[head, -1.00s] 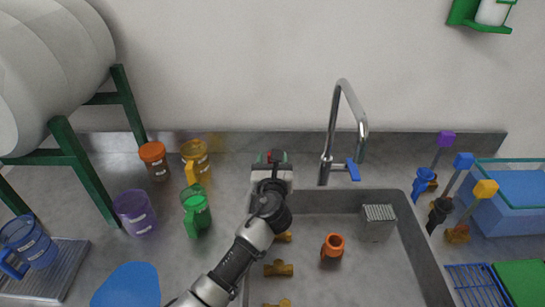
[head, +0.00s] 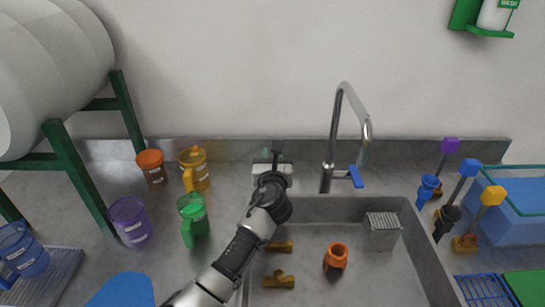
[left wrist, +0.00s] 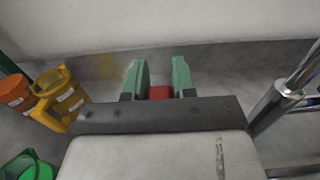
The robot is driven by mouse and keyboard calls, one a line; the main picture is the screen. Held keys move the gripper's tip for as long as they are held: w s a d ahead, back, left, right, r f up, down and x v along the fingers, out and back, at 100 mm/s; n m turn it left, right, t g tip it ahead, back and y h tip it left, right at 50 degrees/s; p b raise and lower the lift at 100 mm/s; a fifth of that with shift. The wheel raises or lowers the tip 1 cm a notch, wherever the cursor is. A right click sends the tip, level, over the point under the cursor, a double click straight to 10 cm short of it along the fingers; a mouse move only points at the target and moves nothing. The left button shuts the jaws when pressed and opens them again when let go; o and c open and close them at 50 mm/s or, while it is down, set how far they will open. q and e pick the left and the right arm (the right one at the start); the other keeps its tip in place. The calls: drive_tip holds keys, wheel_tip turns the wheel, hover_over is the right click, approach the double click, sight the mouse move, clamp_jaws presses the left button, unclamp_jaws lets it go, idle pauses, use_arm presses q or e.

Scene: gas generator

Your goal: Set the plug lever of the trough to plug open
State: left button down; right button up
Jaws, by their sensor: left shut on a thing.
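The trough is the grey sink (head: 425,240) in the counter. My left gripper (left wrist: 160,85) is at its back left corner, near the wall. In the left wrist view its two green fingers stand on either side of a small red piece (left wrist: 160,92), which looks like the plug lever, and are shut on it. In the head view the left gripper (head: 268,156) is mostly behind my own wrist, and the red piece is hidden. The plug itself cannot be seen. My right gripper is not in view.
A tap (head: 330,150) with a blue handle rises right of the gripper. Orange (head: 152,167), yellow (head: 196,170) and green (head: 194,215) containers stand to the left. An orange piece (head: 336,257), brass fittings (head: 280,280) and a grey block (head: 381,231) are in the sink.

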use_arm(q)
drive_tip(key=shift+d+r+m+p, duration=0.15)
drive_tip(key=shift+d+m+p, duration=0.45)
drive_tip(key=shift+m+p, duration=0.45)
drive_tip(key=shift+d+m+p, duration=0.55)
drive_tip(key=shift+p, duration=0.3)
drive_tip(key=shift+d+f+m+p, duration=0.5)
drive_tip(key=shift+d+m+p, duration=0.2)
drive_tip(key=shift+m, duration=0.3)
drive_tip(key=shift+d+f+m+p, duration=0.3)
drive_tip(key=shift+d+f+m, duration=0.2)
drive_tip(key=shift+m, duration=0.4)
drive_tip(key=c, duration=0.9)
unclamp_jaws()
